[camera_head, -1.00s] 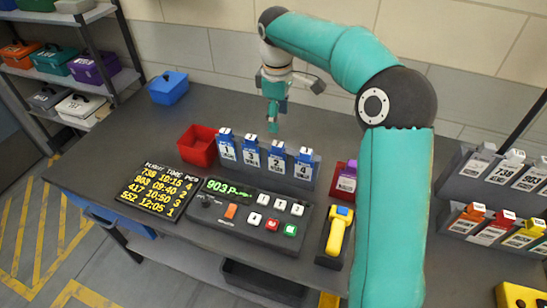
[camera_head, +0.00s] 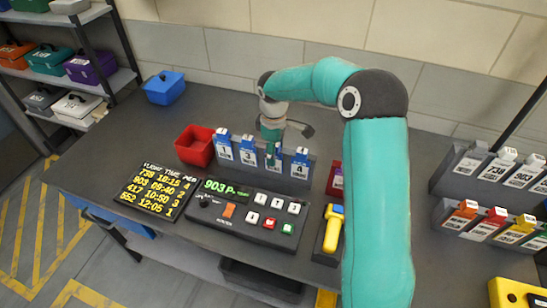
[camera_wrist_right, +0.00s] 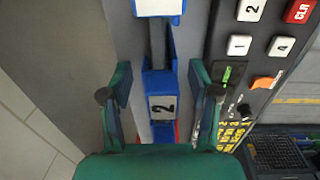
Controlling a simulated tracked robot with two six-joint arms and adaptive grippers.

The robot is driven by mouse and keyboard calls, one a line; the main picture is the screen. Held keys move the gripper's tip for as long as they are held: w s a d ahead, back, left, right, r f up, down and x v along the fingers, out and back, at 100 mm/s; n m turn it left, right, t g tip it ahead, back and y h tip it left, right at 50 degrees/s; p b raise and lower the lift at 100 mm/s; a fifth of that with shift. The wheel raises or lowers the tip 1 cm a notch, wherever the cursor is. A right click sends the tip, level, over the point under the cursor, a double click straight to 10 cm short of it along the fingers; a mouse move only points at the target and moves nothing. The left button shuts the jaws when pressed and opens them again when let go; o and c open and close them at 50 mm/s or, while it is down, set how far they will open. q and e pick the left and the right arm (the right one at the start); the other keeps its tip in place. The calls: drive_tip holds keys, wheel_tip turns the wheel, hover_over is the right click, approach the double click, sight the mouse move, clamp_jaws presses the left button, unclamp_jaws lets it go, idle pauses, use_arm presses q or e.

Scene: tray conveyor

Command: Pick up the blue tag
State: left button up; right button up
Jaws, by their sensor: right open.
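Blue tags with white number labels stand in a dark rack (camera_head: 311,183) in the head view: tag 1 (camera_head: 222,148), tag 3 (camera_head: 249,152), tag 2 and tag 4 (camera_head: 300,164). My right gripper (camera_head: 271,155) is open over tag 2 and partly hides it. In the right wrist view, the blue tag 2 (camera_wrist_right: 163,107) lies between the two spread fingers of the gripper (camera_wrist_right: 160,95), with gaps on both sides. A neighbouring blue tag (camera_wrist_right: 158,7) shows at the top edge there. My left gripper is not in view.
A control panel (camera_head: 230,218) with buttons and a flight board (camera_head: 155,190) lie in front of the rack. A red bin (camera_head: 195,146) stands left, a yellow-handled scanner (camera_head: 332,232) right. A blue box (camera_head: 165,88) stands behind, with open tabletop around it.

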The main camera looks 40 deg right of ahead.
drive_tip(key=shift+f, duration=0.1)
drive_tip(key=shift+c, duration=0.3)
clamp_jaws()
drive_tip(key=shift+r, duration=0.75)
drive_tip(key=r+b, duration=0.1)
drive_tip(key=r, duration=0.4)
drive_tip(key=shift+a, duration=0.2)
drive_tip(key=s+a+b, duration=0.4)
drive_tip(key=s+a, duration=0.2)
drive_tip(key=a, duration=0.6)
drive_tip(key=shift+s+a+r+b, duration=0.2)
drive_tip(key=shift+s+r+b, duration=0.05)
drive_tip(key=shift+s+b, duration=0.1)
drive_tip(key=shift+r, duration=0.1)
